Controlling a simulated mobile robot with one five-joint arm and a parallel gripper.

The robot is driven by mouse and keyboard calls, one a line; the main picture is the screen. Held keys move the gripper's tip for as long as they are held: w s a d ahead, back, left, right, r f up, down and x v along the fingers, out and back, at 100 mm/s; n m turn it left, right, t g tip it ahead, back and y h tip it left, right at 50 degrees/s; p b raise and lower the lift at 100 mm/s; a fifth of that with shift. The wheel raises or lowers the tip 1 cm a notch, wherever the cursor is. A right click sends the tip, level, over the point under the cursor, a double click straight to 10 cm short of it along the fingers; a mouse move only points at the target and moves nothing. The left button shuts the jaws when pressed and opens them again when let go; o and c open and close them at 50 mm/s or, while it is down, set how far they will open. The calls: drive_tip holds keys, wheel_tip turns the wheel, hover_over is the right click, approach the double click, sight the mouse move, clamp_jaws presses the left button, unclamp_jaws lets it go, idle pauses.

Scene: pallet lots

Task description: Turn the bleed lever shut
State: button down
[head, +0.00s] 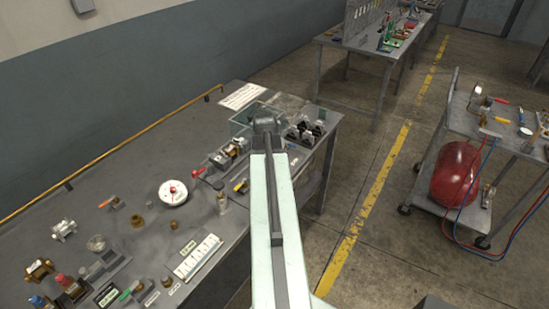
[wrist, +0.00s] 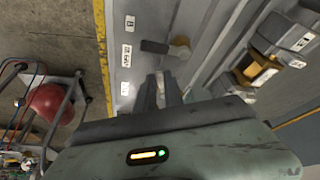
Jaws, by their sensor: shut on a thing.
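How the lever sits between the fingertips is hard to make out. Just beyond the tips, a short black handle (wrist: 153,47) lies beside a brass-coloured fitting (wrist: 180,50) on the grey bench top. In the head view my arm reaches over the bench to its far right end, and its end part hides the fingertips and the lever.
The grey bench (head: 130,235) carries several valves and fittings, a white round gauge (head: 172,192) and a clear bin (head: 243,118). Black-handled parts (head: 304,132) stand right of my arm's end. A cart with a red tank (head: 455,174) stands at right, across open floor.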

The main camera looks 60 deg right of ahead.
drive_tip(key=w+m, duration=0.1)
drive_tip(key=m+g, duration=0.1)
drive_tip(key=m, duration=0.1)
drive_tip(key=w+m+g, duration=0.1)
drive_tip(key=m, duration=0.1)
drive_tip(key=shift+w+a, duration=0.3)
idle(0.4)
drive_tip(key=c, duration=1.5)
unclamp_jaws()
drive_tip(key=shift+o, duration=0.2)
drive_tip(key=p+v, duration=0.7)
drive_tip(key=v, duration=0.1)
drive_tip(key=shift+w+f, duration=0.1)
drive_tip(key=shift+f, duration=0.05)
